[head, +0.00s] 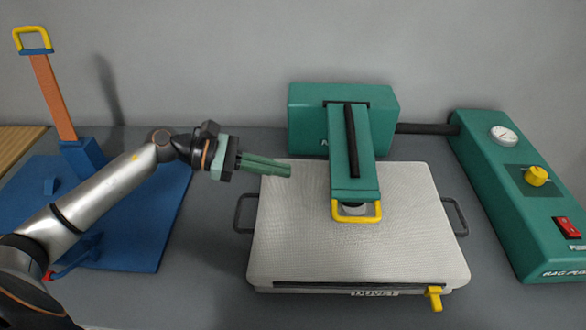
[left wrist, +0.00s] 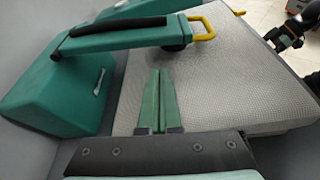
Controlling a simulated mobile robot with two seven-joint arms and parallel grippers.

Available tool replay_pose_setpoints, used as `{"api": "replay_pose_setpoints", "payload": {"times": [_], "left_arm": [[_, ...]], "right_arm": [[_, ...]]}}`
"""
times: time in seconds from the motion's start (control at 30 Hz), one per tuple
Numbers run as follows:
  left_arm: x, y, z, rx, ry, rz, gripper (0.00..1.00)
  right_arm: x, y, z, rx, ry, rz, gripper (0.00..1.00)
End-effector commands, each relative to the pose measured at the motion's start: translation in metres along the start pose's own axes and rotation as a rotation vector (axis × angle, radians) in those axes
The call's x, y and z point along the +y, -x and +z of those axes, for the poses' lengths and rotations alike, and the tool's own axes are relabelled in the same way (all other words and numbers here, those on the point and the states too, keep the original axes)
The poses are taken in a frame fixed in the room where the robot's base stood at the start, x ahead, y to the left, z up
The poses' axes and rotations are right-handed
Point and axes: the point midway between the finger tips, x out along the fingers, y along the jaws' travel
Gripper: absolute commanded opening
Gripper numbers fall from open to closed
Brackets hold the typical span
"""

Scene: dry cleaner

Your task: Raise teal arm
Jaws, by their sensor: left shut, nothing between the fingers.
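The teal arm (head: 352,150) reaches forward from a teal housing (head: 305,110), lying low over a pale textured pad (head: 290,235). A yellow loop handle (head: 357,212) is at its front end, with a round foot under it. The arm also shows across the top of the left wrist view (left wrist: 110,38), its yellow handle (left wrist: 203,27) to the right. My left gripper (head: 290,170) is shut and empty, left of the teal arm and apart from it. Its closed fingers (left wrist: 160,72) point toward the arm. My right gripper (left wrist: 284,40) shows small in the left wrist view; its fingers are unclear.
A blue base (head: 140,245) with a raised orange arm (head: 53,98) and yellow handle stands left. A teal control box (head: 510,190) with gauge, yellow knob and red switch stands right. The pad has dark side handles and a yellow front lever (head: 434,298).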

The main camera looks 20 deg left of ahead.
Motion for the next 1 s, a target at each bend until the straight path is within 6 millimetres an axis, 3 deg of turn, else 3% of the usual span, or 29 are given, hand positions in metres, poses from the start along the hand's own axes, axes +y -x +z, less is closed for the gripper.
{"api": "replay_pose_setpoints", "payload": {"times": [0.3, 0.5, 1.0], "left_arm": [[0.001, -0.058, 0.004, -0.005, 0.0, -0.001, 0.0], [0.0, -0.081, 0.002, -0.002, 0.001, -0.001, 0.0], [0.0, -0.086, 0.002, 0.0, 0.003, -0.002, 0.0]], "right_arm": [[0.008, 0.007, -0.005, 0.002, 0.0, 0.02, 0.81], [0.009, 0.01, -0.002, -0.003, -0.002, 0.024, 0.81], [0.009, 0.01, 0.001, -0.007, -0.004, 0.023, 0.81]]}}
